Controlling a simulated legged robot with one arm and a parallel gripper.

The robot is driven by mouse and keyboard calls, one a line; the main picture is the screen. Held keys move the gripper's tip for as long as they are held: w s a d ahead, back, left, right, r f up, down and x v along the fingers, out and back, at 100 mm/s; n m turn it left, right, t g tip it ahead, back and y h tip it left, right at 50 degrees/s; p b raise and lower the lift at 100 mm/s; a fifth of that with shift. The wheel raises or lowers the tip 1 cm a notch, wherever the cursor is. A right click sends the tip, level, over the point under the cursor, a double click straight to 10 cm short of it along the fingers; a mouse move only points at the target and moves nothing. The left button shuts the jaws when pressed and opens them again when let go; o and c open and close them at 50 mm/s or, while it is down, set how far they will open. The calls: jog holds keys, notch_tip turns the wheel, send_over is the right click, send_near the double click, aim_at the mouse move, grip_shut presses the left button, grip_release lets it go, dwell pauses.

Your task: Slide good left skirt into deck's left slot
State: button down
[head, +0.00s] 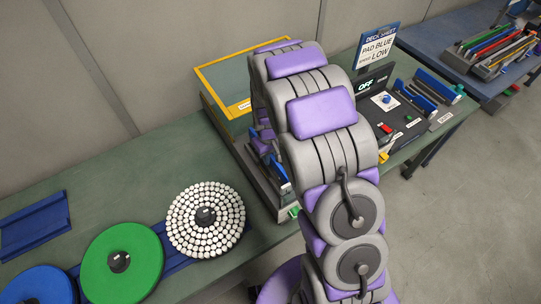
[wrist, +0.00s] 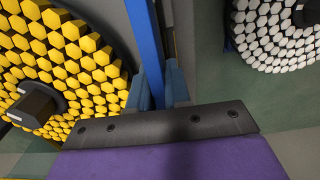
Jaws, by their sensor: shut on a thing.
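In the wrist view my gripper (wrist: 158,82) is shut on a long blue strip (wrist: 146,45), which I take to be the left skirt. The strip stands nearly upright in the picture and runs out of the top edge. A yellow-studded disc (wrist: 70,65) with a dark hub is close on the strip's left; I cannot tell whether they touch. In the head view my arm hides my gripper and the strip. A dark machine body with blue parts (head: 274,172) shows partly beside my arm; I cannot tell whether it is the deck. No slot shows clearly.
White-studded (head: 206,218), green (head: 122,263) and blue discs (head: 38,287) line the green bench's front. A blue tray (head: 35,224) lies at left.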

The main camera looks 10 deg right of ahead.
jog(key=shift+a, duration=1.05)
jog(key=shift+d+f, duration=0.15)
jog(key=shift+d, duration=0.45)
jog(key=shift+d+f, duration=0.15)
jog(key=shift+d, duration=0.4)
jog(key=shift+a+f, duration=0.3)
jog(key=shift+a, duration=0.1)
jog(key=shift+d+f, duration=0.25)
jog(key=shift+d, duration=0.45)
jog(key=shift+a, duration=0.1)
jog(key=c, duration=1.5)
grip_release()
jog(key=shift+a+f, duration=0.1)
jog(key=o, duration=0.5)
